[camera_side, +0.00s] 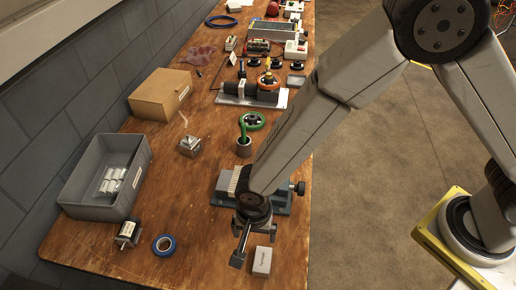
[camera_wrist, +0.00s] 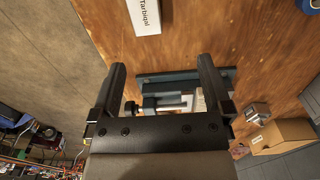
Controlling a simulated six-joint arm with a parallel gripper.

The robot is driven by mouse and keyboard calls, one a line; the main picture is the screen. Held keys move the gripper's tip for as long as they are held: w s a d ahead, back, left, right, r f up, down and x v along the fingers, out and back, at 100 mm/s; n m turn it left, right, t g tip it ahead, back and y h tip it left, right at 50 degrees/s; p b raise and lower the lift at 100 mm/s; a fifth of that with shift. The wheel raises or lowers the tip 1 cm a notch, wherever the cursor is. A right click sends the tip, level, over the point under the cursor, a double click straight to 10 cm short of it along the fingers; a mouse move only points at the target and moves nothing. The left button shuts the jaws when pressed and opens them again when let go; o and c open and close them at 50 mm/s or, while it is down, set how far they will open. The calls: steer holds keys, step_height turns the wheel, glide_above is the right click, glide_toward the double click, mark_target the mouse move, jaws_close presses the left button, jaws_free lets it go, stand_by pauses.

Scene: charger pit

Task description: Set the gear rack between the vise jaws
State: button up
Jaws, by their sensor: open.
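The blue-grey vise (camera_side: 282,203) stands on the wooden bench near its right edge, partly hidden behind my arm. In the wrist view the vise (camera_wrist: 150,78) shows beyond and between my fingers. In the wrist view a pale piece (camera_wrist: 198,102) shows there, partly behind a finger. I cannot tell whether it sits between the jaws. My gripper (camera_side: 254,246) is open and empty, in front of the vise. Its two fingers (camera_wrist: 162,65) are spread wide in the wrist view.
A small white labelled box (camera_side: 262,262) lies close to my gripper. Blue tape (camera_side: 164,245), a small motor (camera_side: 128,233) and a grey bin (camera_side: 106,185) stand to the left. The bench between is clear.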

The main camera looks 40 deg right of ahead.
steer(key=shift+s+r, duration=0.2)
steer(key=shift+s, duration=1.95)
